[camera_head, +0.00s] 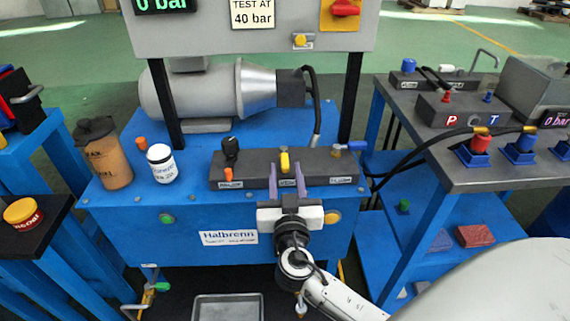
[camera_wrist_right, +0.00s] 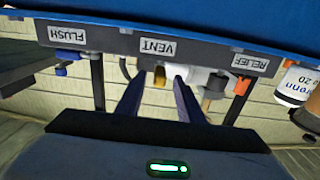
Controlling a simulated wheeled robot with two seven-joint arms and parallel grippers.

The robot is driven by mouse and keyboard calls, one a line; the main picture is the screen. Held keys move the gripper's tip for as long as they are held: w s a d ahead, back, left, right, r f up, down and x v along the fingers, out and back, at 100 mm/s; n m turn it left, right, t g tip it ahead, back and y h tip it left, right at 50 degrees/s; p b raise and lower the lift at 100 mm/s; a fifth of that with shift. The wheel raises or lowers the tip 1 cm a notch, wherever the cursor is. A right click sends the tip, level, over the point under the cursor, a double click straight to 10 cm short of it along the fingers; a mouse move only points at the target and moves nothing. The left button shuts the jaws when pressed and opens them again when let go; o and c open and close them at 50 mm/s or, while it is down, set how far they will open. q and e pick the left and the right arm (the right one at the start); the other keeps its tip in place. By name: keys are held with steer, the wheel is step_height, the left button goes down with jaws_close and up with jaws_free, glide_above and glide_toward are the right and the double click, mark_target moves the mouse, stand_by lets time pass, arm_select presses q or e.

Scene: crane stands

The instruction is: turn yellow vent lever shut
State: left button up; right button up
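The yellow vent lever (camera_head: 285,162) stands upright at the middle of the dark manifold block (camera_head: 258,170), above the VENT label. In the right wrist view the yellow lever (camera_wrist_right: 160,76) shows between and just beyond my fingertips, under the VENT label (camera_wrist_right: 158,47). My right gripper (camera_head: 287,172) is at the block's front with its two purple fingers apart, one on each side of the lever. In the right wrist view my right gripper (camera_wrist_right: 157,85) is open, with gaps beside the lever. I cannot tell how deep the lever sits between the fingers. My left gripper is out of view.
An orange relief part (camera_head: 227,173) is left of the vent and a blue flush lever (camera_head: 355,146) is right. A black knob (camera_head: 231,148) rises from the block. A white jar (camera_head: 161,165) and brown canister (camera_head: 107,158) stand left. A grey panel (camera_head: 200,30) hangs above.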

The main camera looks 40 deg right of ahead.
mark_target(284, 159)
steer(key=shift+x, duration=1.6)
steer(key=shift+c, duration=0.4)
jaws_close()
